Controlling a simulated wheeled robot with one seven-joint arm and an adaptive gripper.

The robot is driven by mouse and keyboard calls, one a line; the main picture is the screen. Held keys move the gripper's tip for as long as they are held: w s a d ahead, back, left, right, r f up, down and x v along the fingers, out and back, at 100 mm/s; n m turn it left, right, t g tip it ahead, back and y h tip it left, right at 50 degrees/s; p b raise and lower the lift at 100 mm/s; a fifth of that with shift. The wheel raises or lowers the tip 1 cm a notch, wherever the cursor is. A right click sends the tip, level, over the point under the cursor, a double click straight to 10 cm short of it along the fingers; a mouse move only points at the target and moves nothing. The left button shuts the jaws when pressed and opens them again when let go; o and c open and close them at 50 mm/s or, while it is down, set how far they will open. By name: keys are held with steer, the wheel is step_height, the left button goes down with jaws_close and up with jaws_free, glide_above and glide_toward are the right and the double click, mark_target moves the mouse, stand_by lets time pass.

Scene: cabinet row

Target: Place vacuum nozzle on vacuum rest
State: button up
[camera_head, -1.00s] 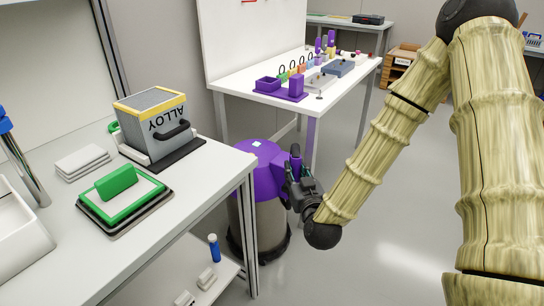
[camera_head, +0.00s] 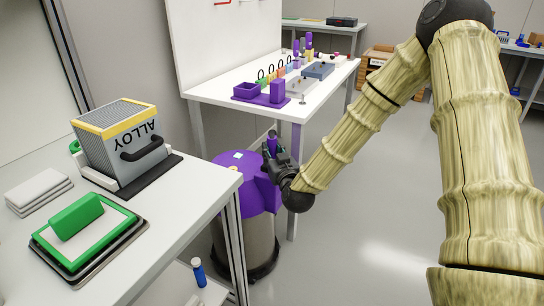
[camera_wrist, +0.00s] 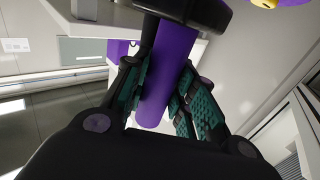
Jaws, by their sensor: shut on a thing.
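My gripper (camera_head: 273,152) is shut on a purple vacuum nozzle (camera_head: 271,139), beside the vacuum in the head view. In the wrist view the nozzle's purple tube (camera_wrist: 168,75) runs between the two teal-padded fingers, with a wide black part (camera_wrist: 195,10) at the top of the picture. The vacuum (camera_head: 236,163) has a purple top on a grey body and stands on the floor between the benches. A purple stand (camera_head: 262,97) with an open box and an upright block sits on the far white bench; I cannot tell whether it is the vacuum rest.
The near bench (camera_head: 190,195) holds the ALLOY box (camera_head: 128,140), a green-handled block (camera_head: 77,218) and grey plates (camera_head: 38,190). The far bench (camera_head: 313,104) carries several small coloured items. A blue bottle (camera_head: 198,271) is on the lower shelf.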

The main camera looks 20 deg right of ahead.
mark_target(272, 154)
steer(key=shift+w+d+f+b, duration=0.35)
steer(key=shift+w+f, duration=0.3)
steer(key=shift+w, duration=0.15)
steer(key=shift+w+d+f+b, duration=0.3)
steer(key=shift+w+d+f, duration=0.05)
steer(key=shift+w+f, duration=0.35)
steer(key=shift+w+d+f+b, duration=0.35)
steer(key=shift+w+f, duration=0.25)
steer(key=shift+w, duration=0.25)
steer(key=shift+f, duration=0.1)
steer(key=shift+f, duration=0.1)
steer(key=o, duration=1)
steer(key=shift+o, duration=0.2)
